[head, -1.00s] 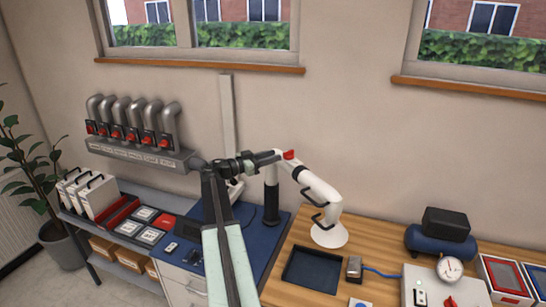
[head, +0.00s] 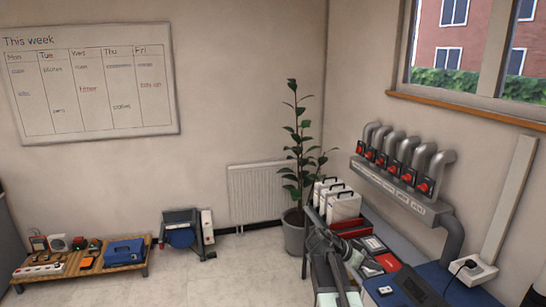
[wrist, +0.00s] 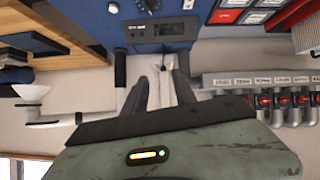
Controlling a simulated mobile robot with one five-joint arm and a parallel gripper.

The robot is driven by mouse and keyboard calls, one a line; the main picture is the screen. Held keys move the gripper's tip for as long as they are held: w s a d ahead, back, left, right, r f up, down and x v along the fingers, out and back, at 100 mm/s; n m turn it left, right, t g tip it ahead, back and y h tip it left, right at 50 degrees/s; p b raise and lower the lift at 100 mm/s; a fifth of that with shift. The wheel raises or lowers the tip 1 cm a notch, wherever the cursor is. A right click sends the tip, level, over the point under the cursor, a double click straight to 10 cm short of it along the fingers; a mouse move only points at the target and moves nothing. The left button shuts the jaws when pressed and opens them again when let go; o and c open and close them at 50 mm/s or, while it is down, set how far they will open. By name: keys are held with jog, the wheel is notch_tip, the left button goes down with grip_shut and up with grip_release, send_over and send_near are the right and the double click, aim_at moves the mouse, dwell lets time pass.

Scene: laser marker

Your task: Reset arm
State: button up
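Pipes with red switches (head: 390,168) are on the wall above. A potted plant (head: 294,238) stands in the corner. A low wooden bench (head: 75,268) holds tools at left. The floor (head: 240,275) between is clear.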

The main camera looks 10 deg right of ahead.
jog(key=s+a+f+n+y, duration=0.2)
jog(key=a+f+n+y, duration=0.1)
jog(key=a, duration=0.7)
jog(key=s+a+f+n+y, duration=0.3)
jog(key=a+n, duration=0.4)
jog(key=a, duration=0.4)
jog(key=s+a+f+n+y, duration=0.3)
jog(key=a+f+n+y, duration=0.2)
jog(key=a, duration=0.6)
jog(key=shift+s+a+f+n+b, duration=0.25)
jog(key=shift+f+n+b, duration=0.05)
jog(key=shift+f+b, duration=0.05)
jog(key=shift+d, duration=0.1)
